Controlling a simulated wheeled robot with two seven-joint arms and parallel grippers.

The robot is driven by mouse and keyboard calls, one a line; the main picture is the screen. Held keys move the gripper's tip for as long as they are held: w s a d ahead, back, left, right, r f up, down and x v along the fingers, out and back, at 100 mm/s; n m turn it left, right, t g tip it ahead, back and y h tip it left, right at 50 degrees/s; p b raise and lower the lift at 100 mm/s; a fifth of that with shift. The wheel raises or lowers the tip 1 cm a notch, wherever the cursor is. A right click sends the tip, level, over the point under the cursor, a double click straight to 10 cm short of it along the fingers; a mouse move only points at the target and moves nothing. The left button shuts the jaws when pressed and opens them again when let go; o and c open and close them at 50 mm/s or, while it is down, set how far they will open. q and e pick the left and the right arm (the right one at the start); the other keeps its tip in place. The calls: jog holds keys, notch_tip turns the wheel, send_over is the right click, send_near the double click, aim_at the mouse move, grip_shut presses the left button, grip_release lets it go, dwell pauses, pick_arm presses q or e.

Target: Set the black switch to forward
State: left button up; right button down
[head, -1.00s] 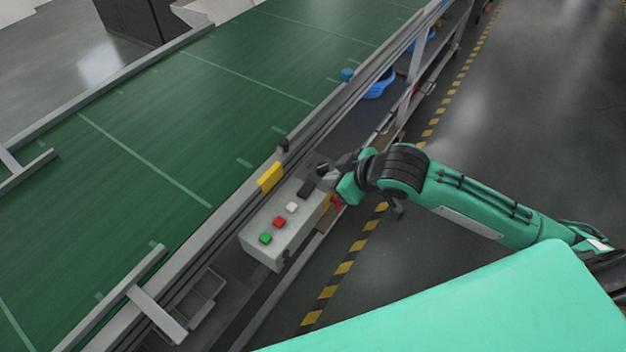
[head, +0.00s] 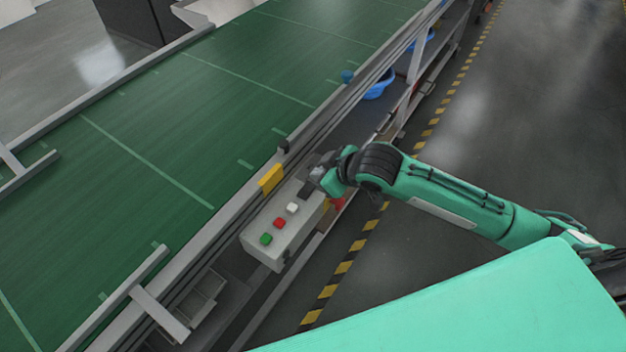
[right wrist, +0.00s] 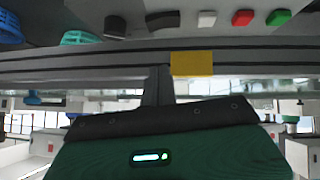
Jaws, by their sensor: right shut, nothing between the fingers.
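The grey control box (head: 284,232) hangs on the conveyor's near side. Its top carries a green button (head: 266,239), a red button (head: 279,224), a white button (head: 292,208) and the black switch (head: 305,189) at the far end. In the right wrist view the black switch (right wrist: 163,20) lies beside the white button (right wrist: 207,19). Its exact setting cannot be told. My right gripper (head: 314,180) is shut and empty, at the box's far end close by the switch. Whether it touches the switch cannot be told. My left gripper is out of view.
The green conveyor belt (head: 140,130) runs along the left, with a metal rail beside the box. A yellow block (head: 271,177) sits on the rail. A blue basket (head: 378,86) stands on the shelf beneath. Open floor (head: 540,130) lies to the right.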

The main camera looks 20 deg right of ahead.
aim_at(306, 190)
jog(key=x, duration=0.3)
jog(key=shift+w+a+f, duration=0.1)
jog(key=shift+w, duration=0.05)
notch_tip(306, 190, down, 3)
jog(key=shift+w+r+p, duration=0.15)
jog(key=shift+p, duration=0.4)
jog(key=shift+f, duration=0.8)
